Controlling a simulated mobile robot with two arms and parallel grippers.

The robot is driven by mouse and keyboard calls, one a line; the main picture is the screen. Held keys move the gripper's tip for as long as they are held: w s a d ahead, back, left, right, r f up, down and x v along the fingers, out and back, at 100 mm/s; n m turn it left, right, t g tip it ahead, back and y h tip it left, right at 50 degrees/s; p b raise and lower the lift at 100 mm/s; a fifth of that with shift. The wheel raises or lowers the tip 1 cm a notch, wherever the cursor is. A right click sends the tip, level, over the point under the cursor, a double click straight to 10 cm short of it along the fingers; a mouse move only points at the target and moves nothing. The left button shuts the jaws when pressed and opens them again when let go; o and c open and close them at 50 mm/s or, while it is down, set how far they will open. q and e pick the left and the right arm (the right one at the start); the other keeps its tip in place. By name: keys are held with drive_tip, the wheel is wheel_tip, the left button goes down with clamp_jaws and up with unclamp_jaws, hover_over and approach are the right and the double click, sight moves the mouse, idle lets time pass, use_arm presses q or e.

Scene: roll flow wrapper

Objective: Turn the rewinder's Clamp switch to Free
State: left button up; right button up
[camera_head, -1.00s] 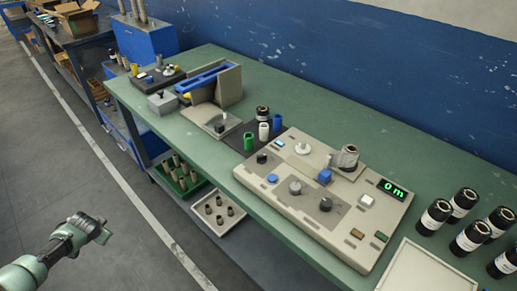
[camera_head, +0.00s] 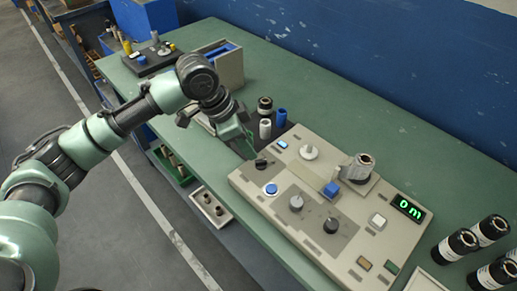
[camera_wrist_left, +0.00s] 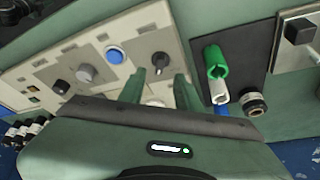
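The rewinder (camera_head: 262,215) is a beige control box on the green bench. A black rotary switch (camera_head: 262,163) sits at its left corner; in the wrist view this switch (camera_wrist_left: 160,61) is just beyond my fingertips. A grey knob (camera_head: 296,203) and another black knob (camera_head: 331,226) stand farther along the front. The labels are too small to read, so I cannot tell which is Clamp. My left gripper (camera_head: 248,150) is beside the corner switch; in the wrist view its fingers (camera_wrist_left: 159,76) are apart and empty. My right gripper is not in view.
A blue button (camera_head: 271,189), a spindle (camera_head: 309,152) and a blue block (camera_head: 331,190) rise from the rewinder. White (camera_head: 265,129) and blue (camera_head: 281,118) tubes stand close behind my gripper. A green tube (camera_wrist_left: 215,62) shows in the wrist view. Black rolls (camera_head: 455,245) stand at right.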

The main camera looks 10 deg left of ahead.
sight(259, 160)
use_arm(q)
drive_tip(key=x, duration=0.6)
drive_tip(key=shift+f, duration=0.15)
drive_tip(key=shift+w, duration=0.1)
clamp_jaws()
